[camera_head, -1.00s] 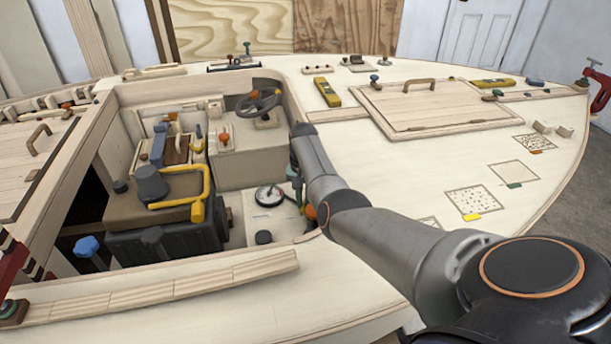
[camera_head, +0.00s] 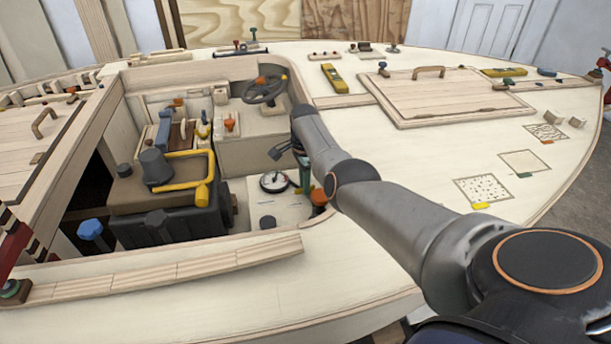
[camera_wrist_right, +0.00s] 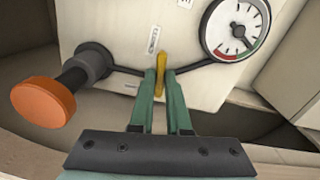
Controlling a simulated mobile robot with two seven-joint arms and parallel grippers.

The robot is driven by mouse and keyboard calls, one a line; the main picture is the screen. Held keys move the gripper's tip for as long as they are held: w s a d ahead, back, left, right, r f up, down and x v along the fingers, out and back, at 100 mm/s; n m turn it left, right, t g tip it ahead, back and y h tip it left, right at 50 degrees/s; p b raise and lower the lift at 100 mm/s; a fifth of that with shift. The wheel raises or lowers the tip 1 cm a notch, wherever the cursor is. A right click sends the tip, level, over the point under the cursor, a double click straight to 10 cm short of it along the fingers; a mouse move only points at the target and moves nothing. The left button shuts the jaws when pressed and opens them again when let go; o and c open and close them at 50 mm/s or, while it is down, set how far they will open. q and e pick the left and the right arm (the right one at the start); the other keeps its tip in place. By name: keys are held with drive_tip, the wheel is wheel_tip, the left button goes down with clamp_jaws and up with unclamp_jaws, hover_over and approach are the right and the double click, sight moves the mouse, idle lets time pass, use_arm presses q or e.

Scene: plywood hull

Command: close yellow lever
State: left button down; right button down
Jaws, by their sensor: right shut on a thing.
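The yellow lever (camera_wrist_right: 161,65) sits on a dark pipe on a pale panel in the right wrist view, roughly crosswise to the pipe. My right gripper (camera_wrist_right: 161,78) has its green fingers on either side of the lever and is shut on it. In the head view my right gripper (camera_head: 304,180) reaches down into the cockpit beside the round gauge (camera_head: 273,182). The gauge (camera_wrist_right: 236,28) also shows in the wrist view, right of the lever. My left gripper is not in view.
An orange-capped knob (camera_wrist_right: 43,102) stands left of the lever. A dark engine box (camera_head: 165,215) with a yellow handle (camera_head: 183,184) is farther left in the cockpit. A steering wheel (camera_head: 265,90) is behind. The cockpit's rim (camera_head: 318,222) passes close to my right arm.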

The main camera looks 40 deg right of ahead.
drive_tip(key=shift+w+d+m, duration=0.15)
drive_tip(key=shift+m, duration=0.65)
drive_tip(key=shift+m+b, duration=0.3)
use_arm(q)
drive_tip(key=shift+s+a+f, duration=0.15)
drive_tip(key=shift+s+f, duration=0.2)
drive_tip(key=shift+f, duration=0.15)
use_arm(e)
drive_tip(key=c, duration=0.9)
unclamp_jaws()
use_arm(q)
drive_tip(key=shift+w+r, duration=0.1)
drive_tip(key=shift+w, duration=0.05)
